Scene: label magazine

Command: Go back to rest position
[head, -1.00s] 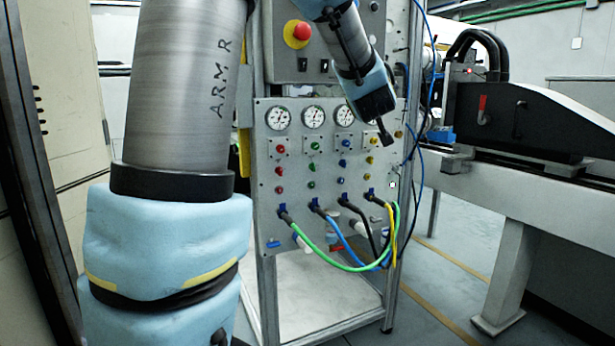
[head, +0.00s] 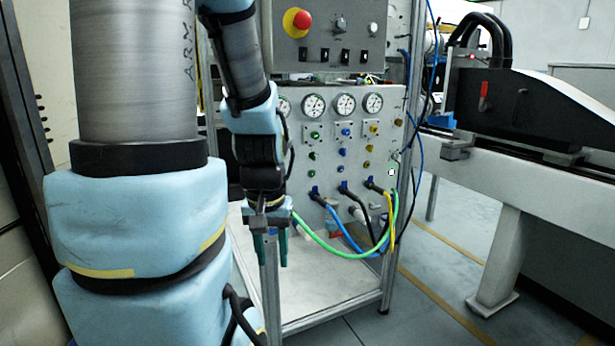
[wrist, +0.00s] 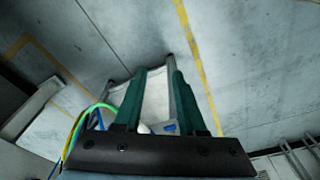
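My gripper (head: 273,262) hangs pointing down in front of the left side of the gauge panel (head: 330,140) in the head view. Its two dark green fingers are apart, and in the wrist view the gripper (wrist: 155,80) shows nothing held between them. My arm hides the left part of the panel, including part of the leftmost gauge. Whether the gripper touches the frame behind it cannot be told.
Green, blue, black and yellow cables (head: 330,248) loop out from the panel's lower sockets. A red emergency button (head: 298,21) sits on the control box above. A machine bench (head: 530,165) stands at right. Bare floor (head: 445,245) lies between.

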